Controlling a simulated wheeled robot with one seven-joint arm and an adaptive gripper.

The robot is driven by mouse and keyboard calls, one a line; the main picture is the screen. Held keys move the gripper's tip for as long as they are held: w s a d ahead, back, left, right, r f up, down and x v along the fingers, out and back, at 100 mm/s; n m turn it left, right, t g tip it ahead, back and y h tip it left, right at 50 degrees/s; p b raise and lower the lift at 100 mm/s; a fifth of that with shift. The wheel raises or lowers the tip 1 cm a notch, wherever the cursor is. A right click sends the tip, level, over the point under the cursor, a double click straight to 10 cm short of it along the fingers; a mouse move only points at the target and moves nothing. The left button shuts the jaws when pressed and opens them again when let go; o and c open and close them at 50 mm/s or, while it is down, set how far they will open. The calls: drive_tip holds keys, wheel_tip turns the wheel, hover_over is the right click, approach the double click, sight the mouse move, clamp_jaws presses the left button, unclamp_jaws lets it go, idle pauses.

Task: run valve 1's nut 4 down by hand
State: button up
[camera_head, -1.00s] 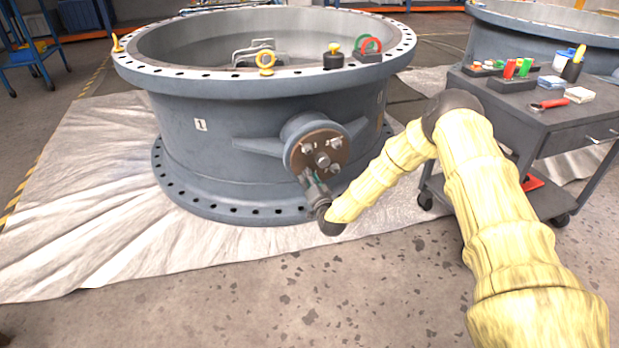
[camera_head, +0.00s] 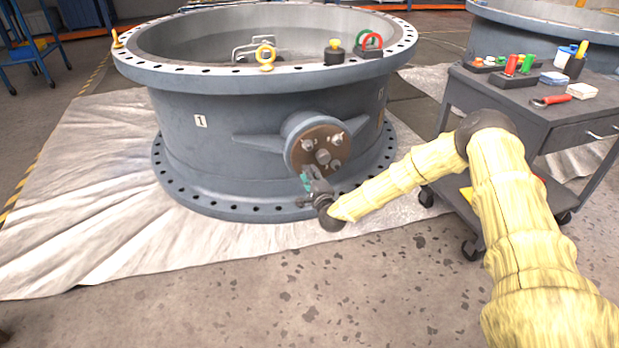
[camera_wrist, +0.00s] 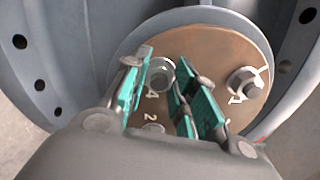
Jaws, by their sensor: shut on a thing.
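Valve 1 (camera_head: 240,130) is a big grey ring body with a "1" label on its wall. Its side hub carries a brown round plate (camera_head: 319,138) with several nuts and a shaft end in the middle. Nut 4 (camera_wrist: 160,75) shows in the wrist view beside a "4" mark, between my teal finger pads. My gripper (camera_wrist: 162,82) is shut on it, the pads on either side. In the head view my gripper (camera_head: 307,180) is at the plate's lower left and hides that nut. Another nut (camera_wrist: 245,83) sits to the right, clear of the fingers.
A grey tool cart (camera_head: 540,105) with several small items and a red-handled tool (camera_head: 550,101) stands at the right. Lifting eyes and small parts sit on the valve's top flange (camera_head: 210,75). A pale sheet (camera_head: 90,210) lies under the valve. The floor in front is clear.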

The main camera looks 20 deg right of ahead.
drive_tip(key=shift+d+m+b, duration=0.15)
drive_tip(key=shift+m+b, duration=0.65)
drive_tip(key=shift+m, duration=1.2)
drive_tip(key=o, duration=1)
drive_tip(key=shift+s, duration=0.1)
drive_tip(key=s, duration=1.1)
drive_tip(key=shift+s+d, duration=0.15)
drive_tip(key=shift+s, duration=0.25)
